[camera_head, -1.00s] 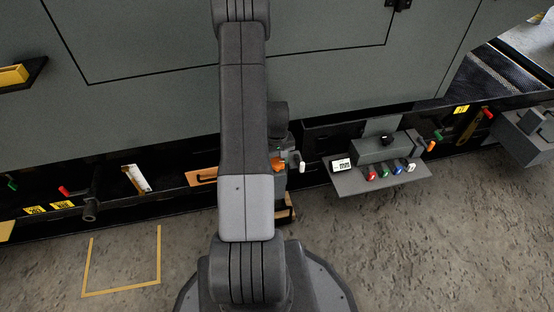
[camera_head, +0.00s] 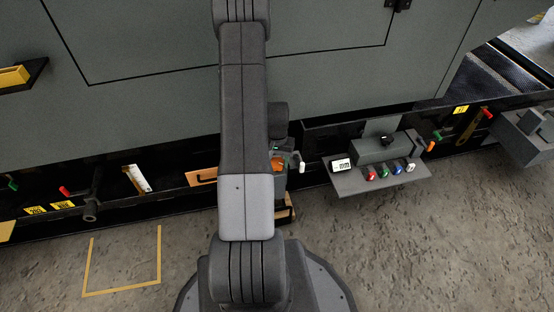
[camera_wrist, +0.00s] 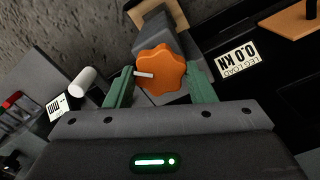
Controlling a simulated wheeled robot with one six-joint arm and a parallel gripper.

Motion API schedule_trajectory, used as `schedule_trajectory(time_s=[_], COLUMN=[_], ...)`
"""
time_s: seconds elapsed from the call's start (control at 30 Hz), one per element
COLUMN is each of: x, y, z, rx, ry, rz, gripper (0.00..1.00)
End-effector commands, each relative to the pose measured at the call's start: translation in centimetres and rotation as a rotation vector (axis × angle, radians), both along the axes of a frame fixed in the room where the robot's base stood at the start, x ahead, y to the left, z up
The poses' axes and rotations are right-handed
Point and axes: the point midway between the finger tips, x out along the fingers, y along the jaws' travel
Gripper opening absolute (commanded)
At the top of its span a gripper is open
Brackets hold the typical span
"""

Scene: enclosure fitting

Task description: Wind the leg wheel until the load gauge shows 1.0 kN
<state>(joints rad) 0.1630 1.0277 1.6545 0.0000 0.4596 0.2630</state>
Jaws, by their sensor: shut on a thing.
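The orange lobed leg wheel (camera_wrist: 160,72) sits between the green fingers of my gripper (camera_wrist: 155,84) in the wrist view, and my gripper is shut on it. A white pointer mark lies on the wheel and points left.
A white-handled crank (camera_head: 301,167) stands close right of the wheel. A grey shelf (camera_head: 350,186) with red, green, blue and white knobs lies farther right. A wooden-coloured plate (camera_head: 202,176) is left of my arm. The concrete floor in front is open.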

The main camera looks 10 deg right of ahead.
Motion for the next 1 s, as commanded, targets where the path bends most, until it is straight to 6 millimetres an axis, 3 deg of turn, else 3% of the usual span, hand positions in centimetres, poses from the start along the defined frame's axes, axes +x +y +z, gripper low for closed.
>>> schedule_trajectory(time_s=[0.3, 0.83, 0.87, 0.93, 1.0], x=[-0.01, 0.00, 0.00, 0.00, 0.00], y=[-0.02, -0.02, -0.02, -0.02, -0.02], z=[0.02, 0.02, 0.02, 0.02, 0.02], rx=[0.000, 0.000, 0.000, 0.000, 0.000], ry=[0.000, 0.000, 0.000, 0.000, 0.000], rz=[-0.127, -0.152, -0.152, -0.152, -0.152], gripper=[0.27, 0.27, 0.53, 0.67, 0.71])
